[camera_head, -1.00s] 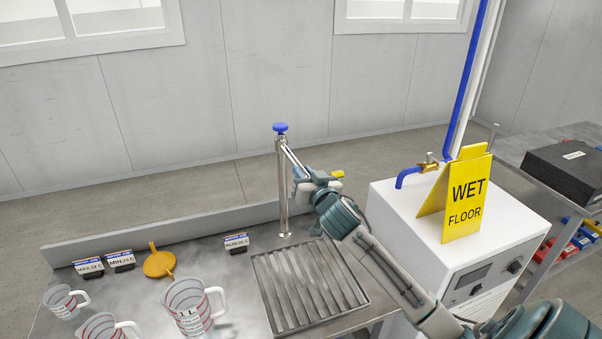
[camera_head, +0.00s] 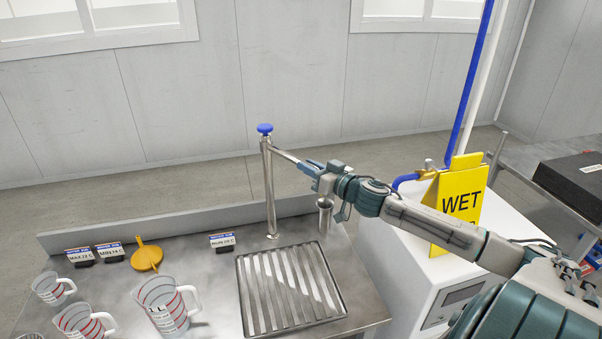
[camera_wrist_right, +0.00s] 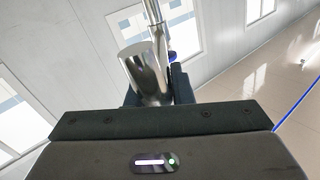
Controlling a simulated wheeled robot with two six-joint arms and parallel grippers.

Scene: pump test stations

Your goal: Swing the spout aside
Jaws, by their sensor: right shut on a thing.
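The spout (camera_head: 286,155) is a thin metal tube reaching right from the top of an upright metal post (camera_head: 270,195) with a blue cap (camera_head: 265,128). My right gripper (camera_head: 312,168) is shut on the spout near its outer end. A shiny metal nozzle (camera_head: 325,212) hangs below the gripper, over the bench to the right of the drain grate. In the right wrist view the shiny nozzle (camera_wrist_right: 146,75) stands close in front of the gripper, and the fingers are mostly hidden. My left gripper is not in view.
A slatted drain grate (camera_head: 290,288) lies below the post. Measuring jugs (camera_head: 165,305), a yellow funnel (camera_head: 147,256) and small label stands (camera_head: 222,242) are on the left. A yellow wet floor sign (camera_head: 455,205) stands on a white cabinet (camera_head: 390,240), behind my right arm.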

